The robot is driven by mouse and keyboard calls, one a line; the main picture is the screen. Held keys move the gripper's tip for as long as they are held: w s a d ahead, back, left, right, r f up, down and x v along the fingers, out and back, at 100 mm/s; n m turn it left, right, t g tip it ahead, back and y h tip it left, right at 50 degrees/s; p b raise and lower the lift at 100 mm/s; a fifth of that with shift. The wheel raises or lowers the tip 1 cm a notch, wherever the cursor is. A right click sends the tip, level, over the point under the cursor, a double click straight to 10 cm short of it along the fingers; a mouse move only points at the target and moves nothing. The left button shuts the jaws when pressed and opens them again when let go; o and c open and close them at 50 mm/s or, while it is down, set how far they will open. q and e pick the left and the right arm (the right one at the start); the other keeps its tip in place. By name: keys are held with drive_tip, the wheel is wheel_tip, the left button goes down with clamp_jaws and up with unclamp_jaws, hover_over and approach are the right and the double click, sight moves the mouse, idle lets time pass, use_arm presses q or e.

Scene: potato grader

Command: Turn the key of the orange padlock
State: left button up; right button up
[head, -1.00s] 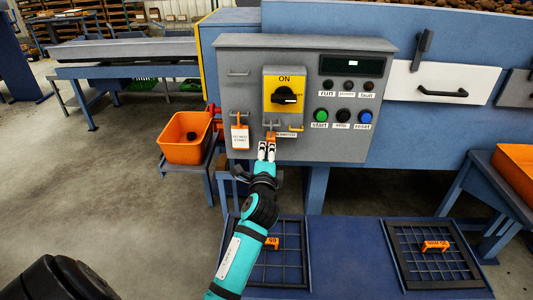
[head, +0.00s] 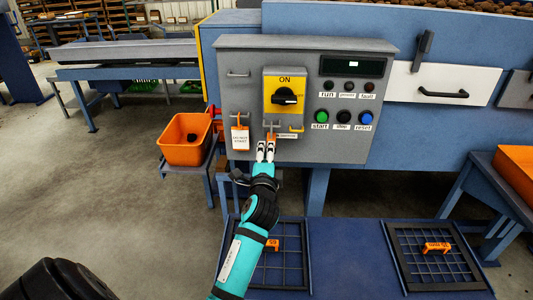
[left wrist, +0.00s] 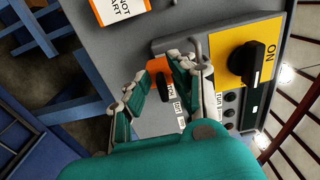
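The orange padlock (head: 271,136) hangs below the yellow ON switch plate (head: 285,92) on the grey control panel. In the left wrist view its orange body (left wrist: 158,66) is partly hidden by my fingers, and its grey shackle (left wrist: 198,46) shows above. A dark key-like piece (left wrist: 163,88) stands out from the padlock. My left gripper (head: 265,146) is just below and in front of the padlock. In the left wrist view its two fingers are apart, one on each side of the dark piece, with no clear contact. My right gripper is not in view.
A white tag (head: 240,138) with an orange top hangs left of the padlock. Buttons and lamps (head: 343,116) are on the panel's right. An orange bin (head: 186,138) stands at left. A blue table (head: 345,250) below holds two black grids with orange pieces.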

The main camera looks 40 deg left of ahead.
use_arm(q)
drive_tip(key=shift+o, duration=0.4)
drive_tip(key=v, duration=0.7)
drive_tip(key=shift+s+d, duration=0.15)
drive_tip(key=shift+s, duration=0.05)
